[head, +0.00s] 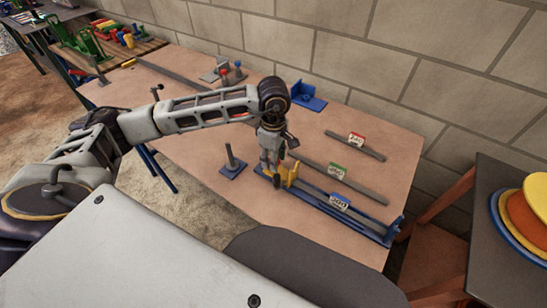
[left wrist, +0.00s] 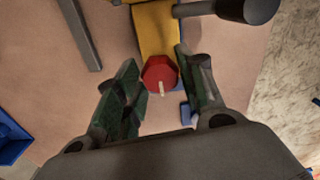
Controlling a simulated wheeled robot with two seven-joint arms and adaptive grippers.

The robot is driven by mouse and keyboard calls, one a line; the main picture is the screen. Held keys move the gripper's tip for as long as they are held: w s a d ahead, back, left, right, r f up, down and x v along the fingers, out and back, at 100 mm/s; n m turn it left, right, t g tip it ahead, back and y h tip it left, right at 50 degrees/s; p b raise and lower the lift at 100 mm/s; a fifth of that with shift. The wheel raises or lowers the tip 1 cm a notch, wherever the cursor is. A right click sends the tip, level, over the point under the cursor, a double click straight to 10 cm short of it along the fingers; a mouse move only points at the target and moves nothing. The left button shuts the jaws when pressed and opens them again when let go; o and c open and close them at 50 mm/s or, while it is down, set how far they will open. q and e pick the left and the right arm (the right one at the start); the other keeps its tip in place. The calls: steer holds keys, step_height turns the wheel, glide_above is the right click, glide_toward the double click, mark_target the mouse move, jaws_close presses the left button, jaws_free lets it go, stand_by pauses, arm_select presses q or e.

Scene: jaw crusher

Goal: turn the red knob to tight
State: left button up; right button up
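The red knob (left wrist: 160,72) is a small faceted knob with a pale pointer mark directed toward the bottom of the left wrist view. It sits at the end of a yellow block (left wrist: 156,28). My left gripper (left wrist: 161,68) is open, with one dark green-padded finger on each side of the knob and small gaps visible. In the head view my left gripper (head: 272,178) points down beside the yellow block (head: 290,173) on a blue rail (head: 350,212). There the knob is hidden. My right gripper is not in view.
Grey bars with red (head: 356,139), green (head: 337,171) and blue (head: 339,203) labels lie at the table's right. A grey post on a blue base (head: 232,166) stands left of my gripper. A dark handle (left wrist: 247,10) juts out beside the yellow block.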

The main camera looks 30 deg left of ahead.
arm_select(q)
steer(key=o, duration=0.3)
steer(key=shift+r, duration=6)
steer(key=shift+r, duration=0.1)
steer(key=shift+r+p, duration=10.6)
steer(key=shift+p, duration=0.1)
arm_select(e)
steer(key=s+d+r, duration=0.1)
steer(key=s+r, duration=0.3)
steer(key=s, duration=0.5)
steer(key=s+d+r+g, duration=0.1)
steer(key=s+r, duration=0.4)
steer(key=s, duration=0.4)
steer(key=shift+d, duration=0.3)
arm_select(q)
steer(key=shift+r+p, duration=0.35)
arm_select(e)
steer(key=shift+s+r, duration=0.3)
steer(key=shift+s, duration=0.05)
